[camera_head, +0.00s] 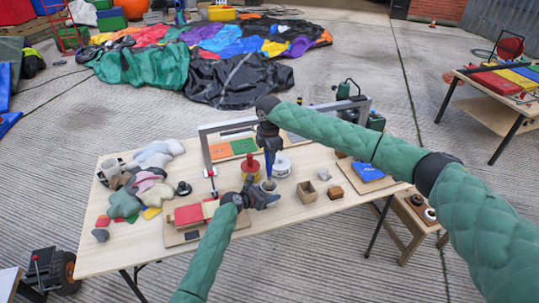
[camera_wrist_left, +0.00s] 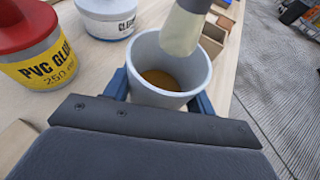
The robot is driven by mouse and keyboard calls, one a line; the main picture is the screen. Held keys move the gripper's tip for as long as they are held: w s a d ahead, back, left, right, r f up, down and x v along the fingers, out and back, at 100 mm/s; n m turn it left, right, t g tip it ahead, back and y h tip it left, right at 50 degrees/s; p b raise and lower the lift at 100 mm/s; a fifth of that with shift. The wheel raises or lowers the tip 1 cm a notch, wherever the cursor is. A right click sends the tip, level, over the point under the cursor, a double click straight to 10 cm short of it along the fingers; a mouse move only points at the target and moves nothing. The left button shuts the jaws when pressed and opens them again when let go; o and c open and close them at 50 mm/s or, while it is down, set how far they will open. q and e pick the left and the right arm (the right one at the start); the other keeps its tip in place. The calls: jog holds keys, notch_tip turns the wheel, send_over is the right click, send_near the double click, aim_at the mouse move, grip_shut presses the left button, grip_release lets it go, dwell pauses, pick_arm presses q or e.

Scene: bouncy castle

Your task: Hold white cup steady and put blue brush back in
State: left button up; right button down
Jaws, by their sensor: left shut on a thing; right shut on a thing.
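The white cup (camera_wrist_left: 143,62) stands on the table between the blue fingers of my left gripper (camera_wrist_left: 162,98), which is shut on it. Amber-brown liquid or residue shows in its bottom. In the head view the cup (camera_head: 268,186) is small and partly hidden by my left gripper (camera_head: 264,199). My right gripper (camera_head: 268,143) is above the cup, shut on the blue brush (camera_head: 270,158), which hangs bristles down. In the left wrist view the brush's pale bristles (camera_wrist_left: 182,32) overlap the cup's mouth at the far side. I cannot tell whether their tip is below the rim.
A small open wooden box (camera_head: 307,191) is to the right. A grey frame (camera_head: 205,150) spans behind.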

jog(key=shift+f, duration=2.8)
dwell(1.5)
jog(key=c, duration=1.1)
grip_release()
jog(key=shift+r, duration=0.1)
notch_tip(320, 180, up, 12)
jog(key=shift+f, duration=0.15)
pick_arm(q)
jog(key=o, duration=1.1)
jog(key=shift+o, duration=0.2)
